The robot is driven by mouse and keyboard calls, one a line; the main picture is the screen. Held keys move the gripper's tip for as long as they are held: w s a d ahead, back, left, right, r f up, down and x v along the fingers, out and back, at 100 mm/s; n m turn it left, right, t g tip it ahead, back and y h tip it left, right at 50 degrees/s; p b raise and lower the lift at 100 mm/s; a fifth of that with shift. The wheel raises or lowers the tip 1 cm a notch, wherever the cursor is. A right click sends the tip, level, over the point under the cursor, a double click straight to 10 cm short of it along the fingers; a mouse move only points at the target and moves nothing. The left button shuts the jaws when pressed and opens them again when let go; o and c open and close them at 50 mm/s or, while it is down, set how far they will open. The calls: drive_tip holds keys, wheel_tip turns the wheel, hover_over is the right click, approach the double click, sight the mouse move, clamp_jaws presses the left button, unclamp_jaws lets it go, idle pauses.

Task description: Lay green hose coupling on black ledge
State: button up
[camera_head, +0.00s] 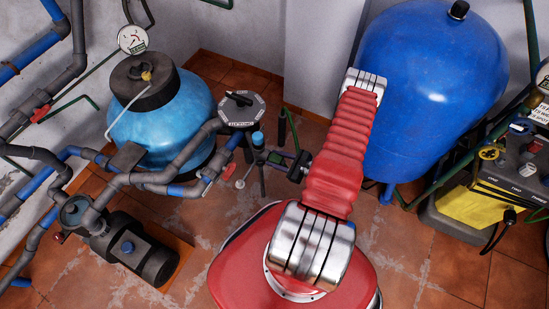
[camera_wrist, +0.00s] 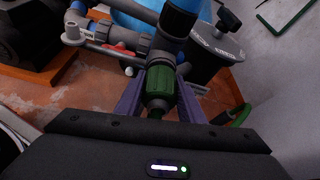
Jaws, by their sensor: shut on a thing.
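The green hose coupling (camera_wrist: 161,88) is between the two purple-grey fingers of my gripper (camera_wrist: 160,100) in the wrist view. The fingers are shut on it. In the head view my gripper (camera_head: 288,160) is a small dark shape left of my red arm, with a bit of the green coupling (camera_head: 276,158) at its tip. It is close to a dark upright pipe with a blue cap (camera_head: 258,138); I cannot tell whether they touch. I cannot pick out the black ledge with certainty in either view.
A dark round-topped canister (camera_head: 241,109) stands behind the gripper; it also shows in the wrist view (camera_wrist: 218,45). A light blue tank (camera_head: 165,115), grey pipes (camera_head: 165,178) and a pump (camera_head: 140,250) crowd the left. A large blue tank (camera_head: 430,85) stands right.

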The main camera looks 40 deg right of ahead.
drive_tip(key=shift+s+d, duration=0.2)
drive_tip(key=shift+s, duration=0.35)
drive_tip(key=shift+s+d, duration=0.3)
drive_tip(key=shift+s, duration=0.5)
drive_tip(key=s, duration=0.2)
drive_tip(key=s+d, duration=0.1)
drive_tip(key=shift+s+d, duration=0.15)
drive_tip(key=shift+s, duration=0.25)
drive_tip(key=shift+s, duration=0.1)
idle(1.1)
